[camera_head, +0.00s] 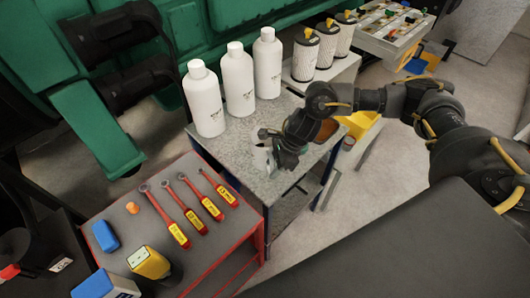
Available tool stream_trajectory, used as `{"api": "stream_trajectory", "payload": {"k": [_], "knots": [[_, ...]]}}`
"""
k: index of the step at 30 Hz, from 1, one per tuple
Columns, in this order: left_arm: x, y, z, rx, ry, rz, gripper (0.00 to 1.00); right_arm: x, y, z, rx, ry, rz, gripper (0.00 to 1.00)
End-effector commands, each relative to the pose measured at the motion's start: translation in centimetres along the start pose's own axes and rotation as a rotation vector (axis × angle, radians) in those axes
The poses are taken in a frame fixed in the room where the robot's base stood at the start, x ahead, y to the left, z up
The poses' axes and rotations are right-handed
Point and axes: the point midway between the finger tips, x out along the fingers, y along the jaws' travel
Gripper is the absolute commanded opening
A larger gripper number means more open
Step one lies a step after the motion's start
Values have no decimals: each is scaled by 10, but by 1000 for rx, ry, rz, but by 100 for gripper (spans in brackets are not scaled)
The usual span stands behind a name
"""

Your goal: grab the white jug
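Three white jugs with white caps stand upright in a row on the grey speckled tabletop: a left one (204,104), a middle one (237,82) and a right one (267,66). A small white object (262,160) shows at the table's front part, partly hidden by my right gripper (268,147). I cannot tell whether it is another jug. My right gripper points down at it, in front of the three jugs and apart from them. Its fingers are small and partly hidden, so its opening and any grip are unclear.
Black-and-white filters (304,56) stand behind the jugs' right side. A red-edged cart (215,245) at front left holds red-handled wrenches (176,232) and blue and yellow items. A green genset (95,125) is at left. Yellow bins (358,124) stand right of the table.

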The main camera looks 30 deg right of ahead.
Motion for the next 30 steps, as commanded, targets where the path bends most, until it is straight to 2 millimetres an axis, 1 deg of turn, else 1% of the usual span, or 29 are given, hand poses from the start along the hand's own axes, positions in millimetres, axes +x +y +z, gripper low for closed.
{"api": "stream_trajectory", "payload": {"k": [5, 14, 30], "knots": [[0, 0, 0, 0, 0, 0, 82, 1, 0, 0, 0, 0, 0, 39], [0, 0, 0, 0, 0, 0, 82, 0, 0, 0, 0, 0, 1, 1], [1, 0, 0, 0, 0, 0, 82, -1, 0, 1, -1, -2, -1, 0]]}}
